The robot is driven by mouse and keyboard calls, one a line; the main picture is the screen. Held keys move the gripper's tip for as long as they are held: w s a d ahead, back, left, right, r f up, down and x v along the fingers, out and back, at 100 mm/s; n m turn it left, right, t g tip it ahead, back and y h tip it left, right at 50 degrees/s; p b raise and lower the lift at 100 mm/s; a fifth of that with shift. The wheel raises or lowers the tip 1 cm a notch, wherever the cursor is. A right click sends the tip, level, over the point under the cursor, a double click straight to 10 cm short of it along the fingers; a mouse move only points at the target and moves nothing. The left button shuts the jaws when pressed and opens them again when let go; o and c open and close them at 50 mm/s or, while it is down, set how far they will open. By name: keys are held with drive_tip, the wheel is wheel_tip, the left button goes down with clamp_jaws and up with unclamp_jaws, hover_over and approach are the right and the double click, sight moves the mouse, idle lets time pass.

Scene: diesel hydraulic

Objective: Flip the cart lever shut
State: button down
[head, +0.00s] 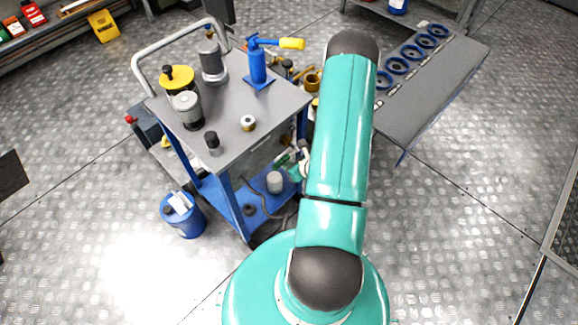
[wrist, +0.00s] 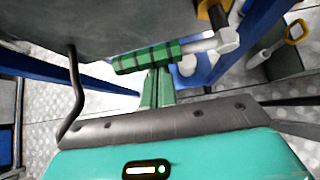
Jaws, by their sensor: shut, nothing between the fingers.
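The cart (head: 225,115) has a grey top, blue legs and a blue lower shelf. A lever with a green, black-banded grip (wrist: 147,57) and a grey metal shaft shows below the cart top in the wrist view. The grip lies nearly level, and its shaft runs right to an elbow. My gripper (wrist: 157,88) is shut and empty, with its green fingertips just below the grip. I cannot tell whether they touch it. In the head view my arm and the cart top hide most of this area.
A blue stand with a yellow handle (head: 258,65) and several canisters stand on the cart top. A dark bent rod (wrist: 74,95) hangs left of my fingers. A grey bench (head: 430,95) is at the right. Open floor lies around the cart's front.

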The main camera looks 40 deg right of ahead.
drive_tip(key=shift+r+y, duration=0.2)
drive_tip(key=shift+y, duration=0.1)
wheel_tip(320, 180, up, 7)
drive_tip(key=m+t+y, duration=0.1)
drive_tip(key=m+y, duration=0.5)
drive_tip(key=y, duration=0.2)
hover_over(296, 150)
drive_tip(key=s+a, duration=0.2)
drive_tip(key=s, duration=0.1)
drive_tip(key=shift+w+d+f, duration=0.1)
drive_tip(key=shift+w+d, duration=0.05)
drive_tip(key=shift+d, duration=0.2)
